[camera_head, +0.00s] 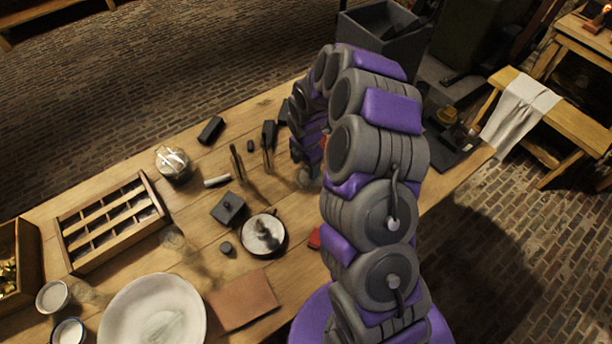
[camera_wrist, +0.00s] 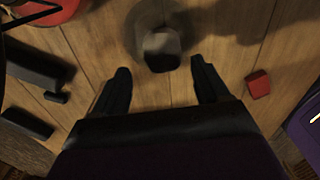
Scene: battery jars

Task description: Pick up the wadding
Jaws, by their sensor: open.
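In the wrist view, a pale grey-white lump (camera_wrist: 161,45), which looks like the wadding, shows on or in a small rounded, dark, glass-like vessel. I cannot tell whether it is inside or on top. My gripper (camera_wrist: 160,67) is open, with one dark finger on each side below the lump in the picture. Nothing is between the fingertips, and I see no contact. In the head view, a small clear vessel (camera_head: 308,179) stands beside the lower end of my arm, and my fingers are hard to make out there. A white roll (camera_head: 217,181) lies farther left on the table.
A red block (camera_wrist: 258,84) lies right of my gripper in the wrist view. Dark blocks (camera_wrist: 35,66) lie to the left. In the head view, a lidded jar (camera_head: 173,163), a divided wooden tray (camera_head: 112,222), a round dish (camera_head: 264,234) and a large plate (camera_head: 154,312) crowd the table.

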